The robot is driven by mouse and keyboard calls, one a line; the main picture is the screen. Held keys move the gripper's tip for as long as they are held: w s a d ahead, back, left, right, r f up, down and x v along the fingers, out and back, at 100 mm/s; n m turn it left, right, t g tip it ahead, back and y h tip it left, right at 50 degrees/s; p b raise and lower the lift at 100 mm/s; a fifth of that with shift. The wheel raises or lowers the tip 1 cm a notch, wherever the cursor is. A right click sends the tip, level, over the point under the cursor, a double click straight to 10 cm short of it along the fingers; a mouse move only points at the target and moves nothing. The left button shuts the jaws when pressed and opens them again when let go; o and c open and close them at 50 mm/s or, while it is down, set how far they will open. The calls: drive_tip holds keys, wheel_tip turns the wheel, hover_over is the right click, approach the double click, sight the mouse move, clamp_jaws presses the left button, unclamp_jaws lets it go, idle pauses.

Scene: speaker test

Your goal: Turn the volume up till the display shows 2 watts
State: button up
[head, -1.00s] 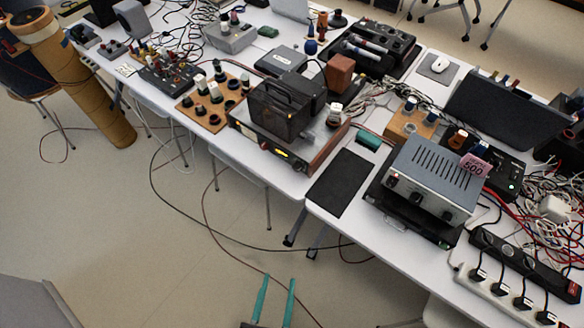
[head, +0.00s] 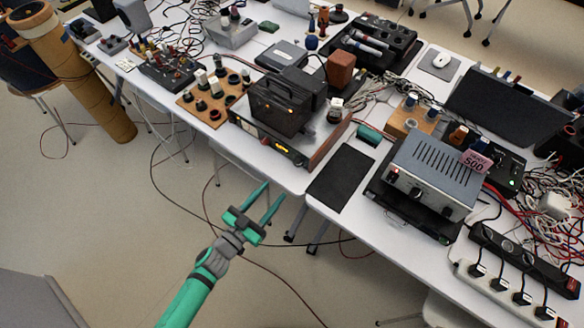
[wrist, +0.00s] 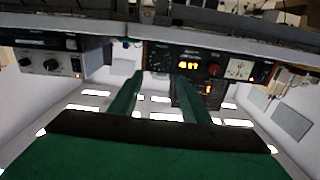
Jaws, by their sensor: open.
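A wooden-sided unit (head: 262,130) with a lit front display stands near the table's front edge in the head view, a dark box on top. In the wrist view, which looks upside down, its panel shows orange digits on a display (wrist: 188,66), too small to read surely. A meter (wrist: 240,69) and small controls sit beside it; I cannot tell which is the volume knob. My gripper (head: 275,190) is open and empty, in front of the table edge and apart from the unit. Its fingers (wrist: 160,77) point toward the panel in the wrist view.
A grey box with knobs (head: 432,168) stands to the right; it also shows at left in the wrist view (wrist: 50,65). A black mat (head: 341,180) lies between. A power strip (head: 508,292) and cables crowd the right. The floor before the table is mostly clear.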

sight(296, 165)
drive_tip(key=x, duration=1.2)
